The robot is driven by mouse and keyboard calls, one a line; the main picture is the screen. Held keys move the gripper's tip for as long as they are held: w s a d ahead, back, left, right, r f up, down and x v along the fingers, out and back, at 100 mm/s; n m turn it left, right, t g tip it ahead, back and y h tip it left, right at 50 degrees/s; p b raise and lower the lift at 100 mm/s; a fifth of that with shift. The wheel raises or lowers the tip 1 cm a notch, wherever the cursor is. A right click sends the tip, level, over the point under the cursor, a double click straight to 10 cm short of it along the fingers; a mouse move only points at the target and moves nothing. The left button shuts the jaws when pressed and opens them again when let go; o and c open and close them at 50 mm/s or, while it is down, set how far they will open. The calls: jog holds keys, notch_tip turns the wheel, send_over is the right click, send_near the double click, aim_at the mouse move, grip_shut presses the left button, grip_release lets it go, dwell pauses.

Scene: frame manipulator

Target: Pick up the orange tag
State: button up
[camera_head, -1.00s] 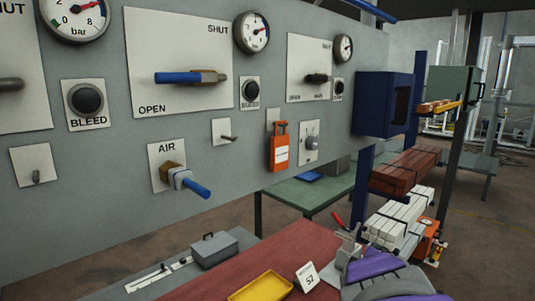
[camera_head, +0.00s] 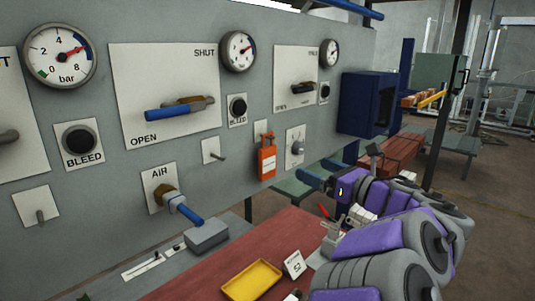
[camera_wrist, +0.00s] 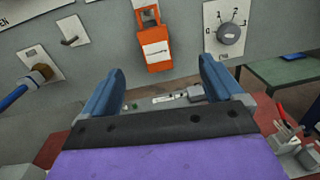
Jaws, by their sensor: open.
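The orange tag (camera_head: 267,162) hangs on the grey panel, with a white label on its face. In the wrist view the tag (camera_wrist: 155,50) is beyond and between my fingertips, with its loop at the top. My gripper (camera_wrist: 159,75) is open with two blue fingers, and nothing is between them. In the head view my gripper (camera_head: 322,178) shows to the right of the tag, apart from it, in front of the panel.
The rotary knob (camera_wrist: 229,34) is on the panel right of the tag, and a small peg (camera_head: 214,155) is left of it. The AIR valve handle (camera_head: 185,209) sticks out lower left. Below are the red bench top (camera_head: 208,270) and yellow tray (camera_head: 252,281).

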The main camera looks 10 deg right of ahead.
jog(key=n+y, duration=0.1)
jog(key=p, duration=0.2)
send_near(269, 159)
jog(key=shift+g, duration=0.4)
jog(key=w+a, duration=0.1)
jog(key=w, duration=0.1)
jog(key=w+a+r, duration=0.1)
jog(key=w+a, duration=0.1)
jog(key=shift+r, duration=0.15)
jog(key=shift+w+d+p, duration=0.1)
jog(key=shift+w+p, duration=0.25)
jog(key=shift+w, duration=0.45)
jog(key=x, duration=0.2)
jog(key=p+x, duration=0.1)
jog(key=shift+w+a+f, duration=0.2)
jog(key=shift+a+f, duration=0.15)
jog(key=shift+f, duration=0.05)
jog(key=shift+w+a, duration=0.15)
jog(key=shift+a, duration=0.2)
